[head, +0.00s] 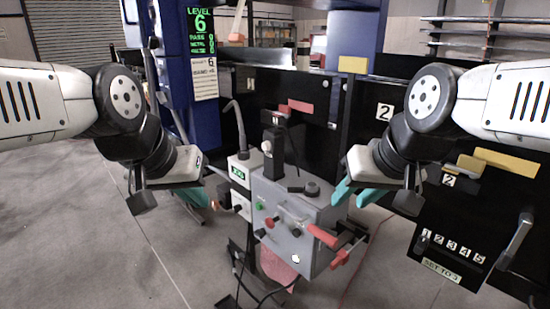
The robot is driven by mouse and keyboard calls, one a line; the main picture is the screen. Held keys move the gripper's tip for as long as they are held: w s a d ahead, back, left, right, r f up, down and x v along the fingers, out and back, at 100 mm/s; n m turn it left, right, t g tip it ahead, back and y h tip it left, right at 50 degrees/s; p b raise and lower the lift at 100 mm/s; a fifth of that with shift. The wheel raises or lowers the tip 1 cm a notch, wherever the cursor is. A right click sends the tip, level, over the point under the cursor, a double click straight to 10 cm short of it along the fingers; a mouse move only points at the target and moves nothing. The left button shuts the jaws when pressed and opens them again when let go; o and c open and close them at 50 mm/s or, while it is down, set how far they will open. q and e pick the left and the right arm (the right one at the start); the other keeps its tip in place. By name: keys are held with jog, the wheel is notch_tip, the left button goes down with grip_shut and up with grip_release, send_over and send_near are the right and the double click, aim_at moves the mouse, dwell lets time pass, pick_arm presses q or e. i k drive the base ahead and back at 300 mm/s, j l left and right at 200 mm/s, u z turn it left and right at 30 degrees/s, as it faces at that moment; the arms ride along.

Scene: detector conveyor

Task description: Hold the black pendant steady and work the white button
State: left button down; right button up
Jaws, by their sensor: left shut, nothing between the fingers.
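The black pendant (277,152) stands upright on top of the grey control box in the middle of the head view. A round white button (266,147) shows on its left side. My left gripper (205,200) is left of the grey box, with its teal fingers shut and empty, apart from the pendant. My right gripper (350,202) is at the right side of the box, with its two teal fingers apart and nothing seen between them. Neither gripper touches the pendant.
The grey control box (287,215) carries a green button (259,206), several knobs and red handles (322,236). A white box with a green display (238,173) stands on its left. Black panels are behind and to the right. Cables hang below. Open floor lies at the left.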

aim_at(266, 146)
jog(key=i+j+z, duration=0.1)
jog(key=j+z, duration=0.2)
jog(key=j, duration=0.3)
jog(key=j+z, duration=0.3)
jog(key=j, duration=0.3)
jog(key=i+j+z, duration=0.25)
jog(key=i+j, duration=0.1)
